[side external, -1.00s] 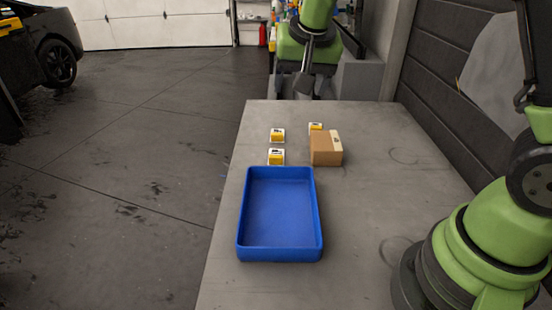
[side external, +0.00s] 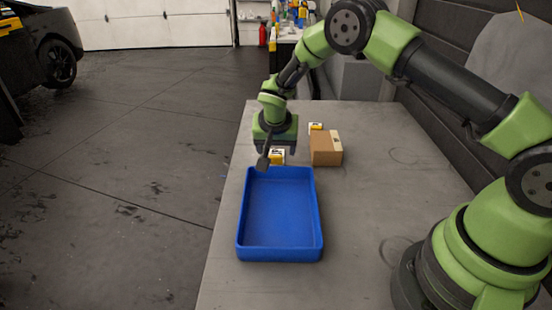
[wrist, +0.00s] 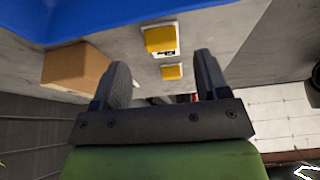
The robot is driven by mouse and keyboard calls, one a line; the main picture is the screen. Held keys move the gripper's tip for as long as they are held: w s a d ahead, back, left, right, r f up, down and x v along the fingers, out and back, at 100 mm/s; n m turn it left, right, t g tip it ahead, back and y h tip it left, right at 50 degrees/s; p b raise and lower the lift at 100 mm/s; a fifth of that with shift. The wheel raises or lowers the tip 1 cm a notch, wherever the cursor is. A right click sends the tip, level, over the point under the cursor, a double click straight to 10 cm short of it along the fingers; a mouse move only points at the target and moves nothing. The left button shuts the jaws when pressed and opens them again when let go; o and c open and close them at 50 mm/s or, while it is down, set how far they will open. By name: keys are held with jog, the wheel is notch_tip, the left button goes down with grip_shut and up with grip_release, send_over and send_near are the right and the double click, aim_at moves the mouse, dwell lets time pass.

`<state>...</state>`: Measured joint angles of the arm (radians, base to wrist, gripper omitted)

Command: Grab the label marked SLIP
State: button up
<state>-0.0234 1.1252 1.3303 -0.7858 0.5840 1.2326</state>
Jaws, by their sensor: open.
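Small yellow and white blocks with dark print stand on the grey table; the print is too small to read, so I cannot tell which is marked SLIP. One (side external: 278,157) is by the tray's far edge, partly behind my gripper (side external: 268,156). Another (side external: 315,127) is farther back, beyond the brown box. A third, seen earlier, is hidden by my arm in the side view. In the wrist view, a nearer block (wrist: 161,40) and a farther block (wrist: 172,72) show between the open, empty fingers of my gripper (wrist: 162,62).
An empty blue tray (side external: 241,225) sits on the table (side external: 380,205) in front of the blocks. A brown cardboard box (side external: 325,149) stands right of them and also shows in the wrist view (wrist: 75,68). The table's right side is clear.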

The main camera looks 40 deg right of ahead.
aim_at(276, 156)
jog(key=x, duration=0.4)
jog(key=shift+w+f, duration=0.1)
jog(key=shift+f, duration=0.1)
jog(key=shift+a, duration=0.1)
jog(key=c, duration=0.9)
jog(key=shift+c, duration=0.2)
